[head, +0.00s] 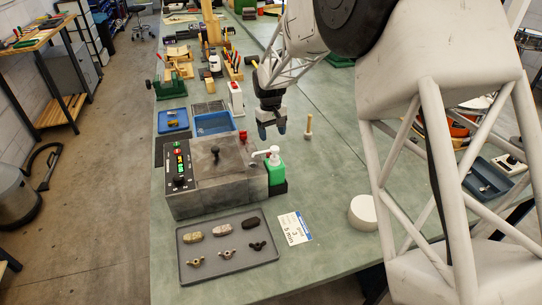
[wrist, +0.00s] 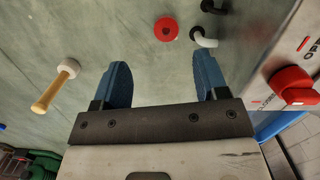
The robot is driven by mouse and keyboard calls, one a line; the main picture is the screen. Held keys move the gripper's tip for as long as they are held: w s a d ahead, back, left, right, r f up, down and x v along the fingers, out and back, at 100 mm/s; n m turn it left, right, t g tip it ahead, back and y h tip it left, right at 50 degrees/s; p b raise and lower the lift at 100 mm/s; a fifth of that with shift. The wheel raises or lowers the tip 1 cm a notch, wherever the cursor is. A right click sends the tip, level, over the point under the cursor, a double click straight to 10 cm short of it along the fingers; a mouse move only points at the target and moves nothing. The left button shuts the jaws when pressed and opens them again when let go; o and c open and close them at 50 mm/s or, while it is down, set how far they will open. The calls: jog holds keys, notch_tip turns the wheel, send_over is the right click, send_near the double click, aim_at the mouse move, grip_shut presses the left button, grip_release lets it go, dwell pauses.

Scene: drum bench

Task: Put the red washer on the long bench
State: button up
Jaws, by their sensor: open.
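A red washer (wrist: 166,29) with a dark centre shows against the green bench top in the wrist view, just beyond my fingertips and between their lines. I cannot pick it out in the head view. My gripper (head: 272,131) points down over the green-topped long bench (head: 345,150), right of the grey machine. In the wrist view my gripper (wrist: 162,62) has its blue fingers wide apart with nothing between them.
A green pump bottle (head: 275,171) stands beside the grey machine (head: 215,170). The machine's red knob (wrist: 293,88) is close to my right finger. A wooden peg-like tool (head: 308,126) stands to the right. A grey tray (head: 228,263) with small parts lies in front.

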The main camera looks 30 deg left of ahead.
aim_at(270, 153)
jog(key=shift+a+f, duration=0.45)
jog(key=shift+a, duration=0.2)
jog(key=shift+s+d+f, duration=0.15)
jog(key=shift+f, duration=1.15)
jog(key=shift+s+d+f, duration=0.1)
jog(key=shift+d+f, duration=0.05)
jog(key=shift+f, duration=1.15)
jog(key=shift+s+d+f, duration=0.1)
jog(key=shift+d+f, duration=0.05)
jog(key=shift+f, duration=1.1)
jog(key=c, duration=1)
jog(key=shift+c, duration=0.5)
